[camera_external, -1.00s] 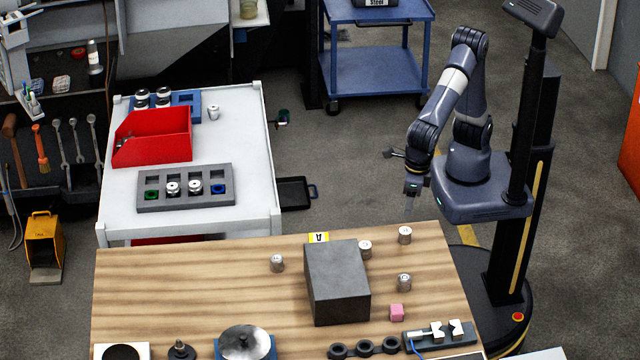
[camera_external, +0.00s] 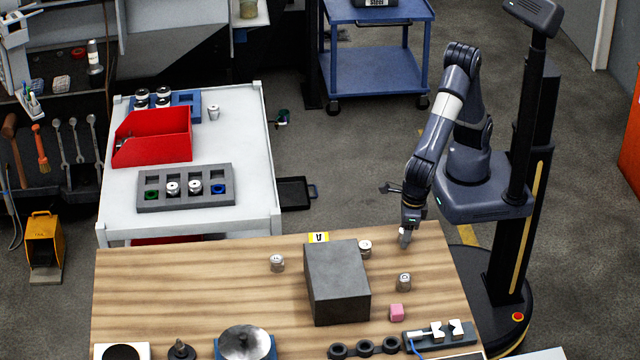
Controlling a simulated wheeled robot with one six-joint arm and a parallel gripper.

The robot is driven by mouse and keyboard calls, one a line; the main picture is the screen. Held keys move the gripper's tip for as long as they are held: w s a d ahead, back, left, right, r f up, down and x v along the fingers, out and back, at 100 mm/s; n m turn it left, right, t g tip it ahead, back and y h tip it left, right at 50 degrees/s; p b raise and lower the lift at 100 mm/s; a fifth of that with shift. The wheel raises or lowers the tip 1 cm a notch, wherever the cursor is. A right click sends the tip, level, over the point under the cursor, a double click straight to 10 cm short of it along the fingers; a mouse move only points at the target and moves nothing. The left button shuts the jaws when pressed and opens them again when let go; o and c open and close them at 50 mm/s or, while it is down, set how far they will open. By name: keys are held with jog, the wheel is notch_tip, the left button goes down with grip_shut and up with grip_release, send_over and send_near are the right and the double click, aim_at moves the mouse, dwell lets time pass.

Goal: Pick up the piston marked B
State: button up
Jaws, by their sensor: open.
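Several small silver pistons stand on the wooden table. A third piston (camera_external: 277,263) stands left of the block. My gripper (camera_external: 405,240) is open, pointing down at the back right of the table, around or right in front of another piston there, which it mostly hides. I cannot tell whether its fingers touch that piston. The marks on the pistons are too small to read, so I cannot tell which is B.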

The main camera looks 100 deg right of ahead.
jog(key=shift+f, duration=0.2)
jog(key=shift+c, duration=0.6)
jog(key=c, duration=1)
